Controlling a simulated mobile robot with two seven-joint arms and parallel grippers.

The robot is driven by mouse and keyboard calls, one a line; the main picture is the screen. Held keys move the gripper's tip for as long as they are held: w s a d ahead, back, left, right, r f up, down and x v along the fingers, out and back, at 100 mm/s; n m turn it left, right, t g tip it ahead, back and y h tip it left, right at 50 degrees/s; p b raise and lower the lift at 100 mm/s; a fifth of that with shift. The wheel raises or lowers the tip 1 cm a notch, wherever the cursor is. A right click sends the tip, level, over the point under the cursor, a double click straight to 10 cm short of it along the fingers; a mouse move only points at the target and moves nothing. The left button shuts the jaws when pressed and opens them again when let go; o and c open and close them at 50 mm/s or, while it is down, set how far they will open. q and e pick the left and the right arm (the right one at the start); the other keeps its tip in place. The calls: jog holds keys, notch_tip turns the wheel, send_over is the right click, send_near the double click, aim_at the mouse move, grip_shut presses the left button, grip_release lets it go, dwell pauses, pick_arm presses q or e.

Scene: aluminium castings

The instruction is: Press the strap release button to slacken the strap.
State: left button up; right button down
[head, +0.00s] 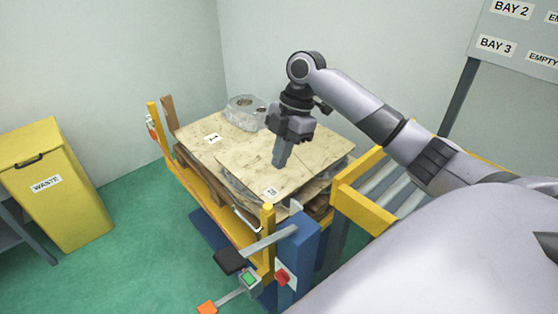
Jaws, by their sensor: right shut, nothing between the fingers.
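My right gripper (280,160) points down over the wooden boards near the middle of the view, its fingers together and empty. Its tips look close to the upper board, but I cannot tell whether they touch. A red control (283,276) is on the blue post (296,247). I cannot tell which of these is the strap release button. No strap can be made out clearly. My left gripper is out of view.
The upper board (310,153) rests on grey castings above a lower board (195,133). Another casting (245,111) stands at the back. Yellow rails (196,190) edge the stack. A roller conveyor (375,181) is at right, a yellow waste bin (62,190) at left.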

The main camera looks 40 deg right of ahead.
send_near(268, 206)
jog(key=x, duration=0.5)
jog(key=shift+a, duration=0.25)
jog(key=shift+f, duration=0.8)
